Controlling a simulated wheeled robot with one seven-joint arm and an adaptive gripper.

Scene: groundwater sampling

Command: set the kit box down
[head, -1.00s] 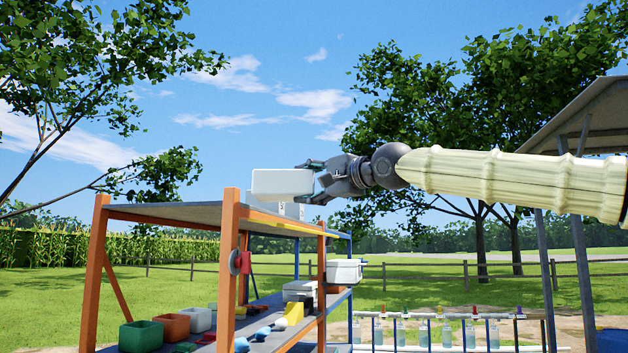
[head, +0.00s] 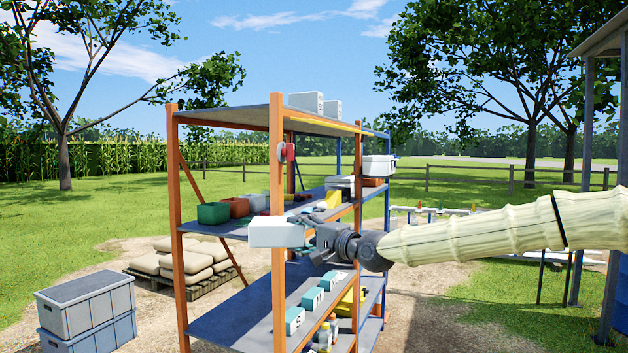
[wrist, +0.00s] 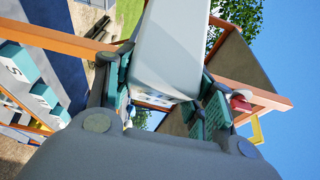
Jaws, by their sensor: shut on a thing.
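The kit box (head: 277,231) is a white box with rounded edges. My gripper (head: 312,238) is shut on its right end and holds it level in the air. In the head view the box appears in front of the orange shelf post, at about the height of the middle shelf. The wrist view shows the kit box (wrist: 172,45) between my two teal-padded fingers (wrist: 165,105). Whether the box touches the rack cannot be told, but it looks apart from any shelf.
The rack (head: 277,285) has orange posts and grey shelves. Its top holds white boxes (head: 306,102); the middle holds bins (head: 213,212) and white cases; the lower shelf holds several teal boxes (head: 312,298). Grey crates (head: 85,305) and sacks (head: 180,258) stand at left.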

